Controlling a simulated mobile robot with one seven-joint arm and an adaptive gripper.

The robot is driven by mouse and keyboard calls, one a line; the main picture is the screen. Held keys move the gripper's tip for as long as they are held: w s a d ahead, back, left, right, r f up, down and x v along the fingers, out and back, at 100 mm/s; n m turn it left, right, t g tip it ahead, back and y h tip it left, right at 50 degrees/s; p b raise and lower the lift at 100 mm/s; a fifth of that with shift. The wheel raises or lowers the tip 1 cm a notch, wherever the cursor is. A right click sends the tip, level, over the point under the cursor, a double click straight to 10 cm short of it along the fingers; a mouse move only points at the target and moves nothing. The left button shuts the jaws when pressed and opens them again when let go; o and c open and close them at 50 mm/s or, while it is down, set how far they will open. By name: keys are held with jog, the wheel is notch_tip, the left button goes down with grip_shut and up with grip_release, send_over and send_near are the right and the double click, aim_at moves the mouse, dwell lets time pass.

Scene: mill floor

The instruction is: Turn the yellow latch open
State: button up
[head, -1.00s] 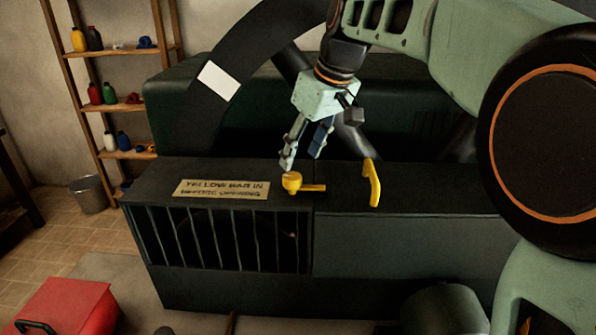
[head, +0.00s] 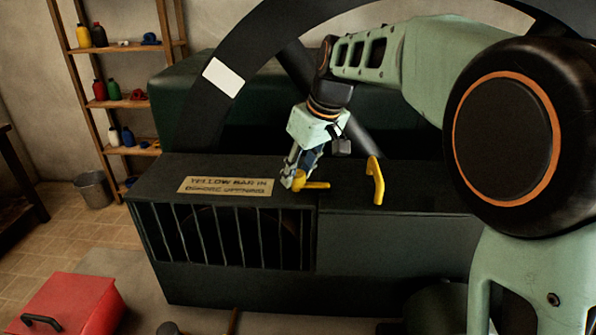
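The yellow latch (head: 317,185) is on the dark machine top, above the right end of the barred opening. Its bar points right, and its round knob is partly hidden by my fingers. My gripper (head: 293,180) points down at the knob end, with its fingertips at or against the knob. The fingers overlap the knob in this view, so I cannot tell whether they are closed on it. A sign (head: 226,186) lies left of the latch; its words are partly legible, starting "YELLOW BAR IN".
A yellow handle (head: 376,180) stands up from the machine top (head: 420,198) right of the latch. A large dark wheel (head: 207,110) rises behind. A red box (head: 70,303), a bucket (head: 94,188) and a shelf (head: 127,100) are to the left.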

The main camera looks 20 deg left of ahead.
jog(key=c, duration=0.5)
jog(key=shift+o, duration=0.2)
jog(key=n, duration=0.1)
jog(key=n+g+p, duration=0.1)
jog(key=n, duration=0.1)
jog(key=n+g+p, duration=0.1)
jog(key=n, duration=0.1)
jog(key=shift+w+r+y, duration=0.15)
jog(key=shift+w+y, duration=0.1)
jog(key=shift+y, duration=0.15)
jog(key=n+g+p, duration=0.2)
jog(key=n+p, duration=0.3)
jog(key=n, duration=0.1)
jog(key=shift+w, duration=0.1)
jog(key=n, duration=0.2)
jog(key=n+g+h, duration=0.1)
jog(key=shift+w+a+n+g+p, duration=0.1)
jog(key=shift+n+g+p, duration=0.2)
jog(key=shift+n+p, duration=0.1)
jog(key=shift+n+g+h, duration=0.4)
jog(key=shift+n+h, duration=0.2)
jog(key=shift+n, duration=0.9)
